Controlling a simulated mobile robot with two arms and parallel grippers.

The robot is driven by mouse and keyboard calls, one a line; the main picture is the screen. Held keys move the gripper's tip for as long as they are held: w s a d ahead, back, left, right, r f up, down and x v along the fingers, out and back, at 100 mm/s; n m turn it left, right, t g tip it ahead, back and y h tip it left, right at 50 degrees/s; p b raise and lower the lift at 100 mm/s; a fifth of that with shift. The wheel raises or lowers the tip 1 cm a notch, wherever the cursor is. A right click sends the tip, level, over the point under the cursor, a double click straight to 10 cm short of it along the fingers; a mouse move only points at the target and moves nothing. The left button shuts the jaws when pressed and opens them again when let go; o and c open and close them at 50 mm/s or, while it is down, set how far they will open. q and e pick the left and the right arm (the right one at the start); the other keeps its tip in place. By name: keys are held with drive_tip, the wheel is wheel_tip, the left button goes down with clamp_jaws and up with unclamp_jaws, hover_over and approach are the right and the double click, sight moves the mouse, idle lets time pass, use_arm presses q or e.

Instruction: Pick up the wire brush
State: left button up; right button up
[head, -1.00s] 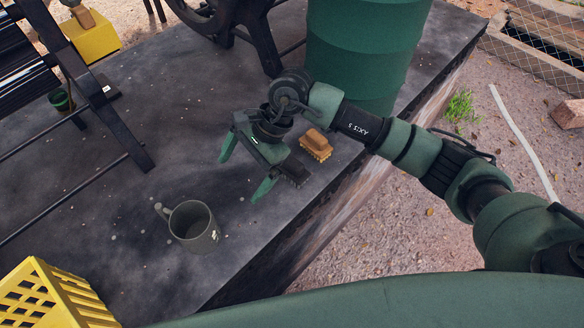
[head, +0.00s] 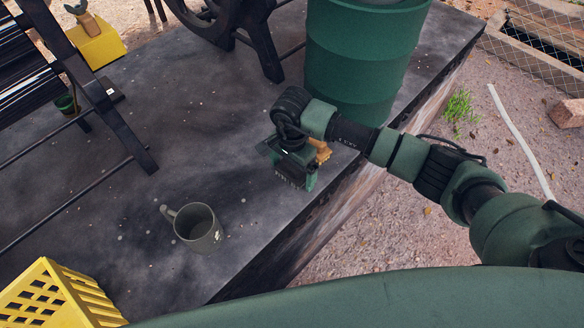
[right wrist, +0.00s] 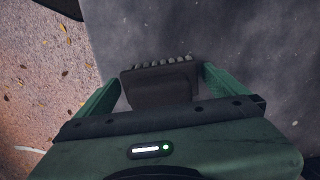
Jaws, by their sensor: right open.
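A dark brush (head: 288,182) with grey bristles, which looks like the wire brush, lies on the dark platform near its right edge. It is partly hidden under my right gripper (head: 290,166). In the right wrist view the dark brush (right wrist: 158,85) sits between the two green fingers of the right gripper (right wrist: 161,76), its pale bristle tips on the far side. The fingers are open, with a visible gap on each side of it. A tan wooden brush (head: 321,150) lies just behind, partly hidden by the gripper. My left gripper is not in view.
A grey mug (head: 198,230) stands to the left of the gripper. A yellow crate (head: 85,290) is at the front left. A green barrel (head: 362,55) stands behind the arm. The platform's (head: 190,130) middle is clear; its right edge drops to gravel.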

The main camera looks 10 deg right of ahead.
drive_tip(key=c, duration=1.4)
drive_tip(key=shift+o, duration=0.2)
wheel_tip(320, 180, up, 20)
drive_tip(key=b, duration=0.4)
